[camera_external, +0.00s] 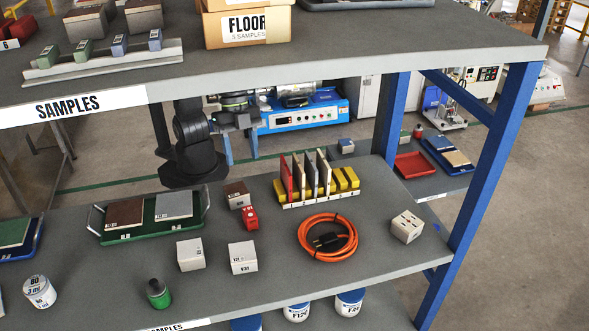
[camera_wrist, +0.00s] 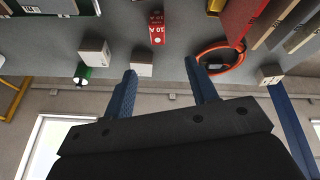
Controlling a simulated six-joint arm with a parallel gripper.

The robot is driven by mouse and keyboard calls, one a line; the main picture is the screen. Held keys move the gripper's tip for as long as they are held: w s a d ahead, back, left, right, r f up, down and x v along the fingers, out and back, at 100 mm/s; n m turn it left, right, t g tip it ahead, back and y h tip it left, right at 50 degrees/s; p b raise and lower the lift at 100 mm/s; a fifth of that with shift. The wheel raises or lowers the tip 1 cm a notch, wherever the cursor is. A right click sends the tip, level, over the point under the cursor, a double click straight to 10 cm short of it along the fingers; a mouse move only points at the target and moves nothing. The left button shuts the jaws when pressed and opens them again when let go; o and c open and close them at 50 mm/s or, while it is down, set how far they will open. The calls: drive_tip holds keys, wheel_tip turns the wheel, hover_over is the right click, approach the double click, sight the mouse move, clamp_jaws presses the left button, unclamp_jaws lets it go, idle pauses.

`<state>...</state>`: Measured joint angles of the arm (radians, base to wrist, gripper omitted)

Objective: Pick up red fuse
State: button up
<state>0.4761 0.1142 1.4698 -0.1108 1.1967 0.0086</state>
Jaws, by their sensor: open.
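The red fuse (camera_external: 250,218) is a small red block with white marks on the grey shelf, just in front of a brown-topped block and left of the orange cable coil. In the wrist view the red fuse (camera_wrist: 157,28) appears at the top middle, with "10 A" printed on it. My gripper (camera_wrist: 162,72) is open, with its two blue fingers apart and nothing between them. It is some distance from the fuse, and my arm shows behind the shelf in the external view.
White blocks (camera_external: 243,257) stand in front of the fuse. A yellow rack (camera_external: 347,180) of upright tiles and an orange cable coil (camera_external: 327,251) lie to its right. A green tray (camera_external: 197,205) is at left, a green bottle (camera_external: 159,294) in front.

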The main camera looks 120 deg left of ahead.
drive_tip(key=m, duration=0.2)
approach(249, 212)
drive_tip(key=x, duration=0.5)
drive_tip(key=shift+w+a+f, duration=0.15)
drive_tip(key=shift+f, duration=0.25)
drive_tip(key=shift+x, duration=2.75)
drive_tip(key=shift+r, duration=0.1)
drive_tip(key=c, duration=1.1)
drive_tip(key=shift+r, duration=0.1)
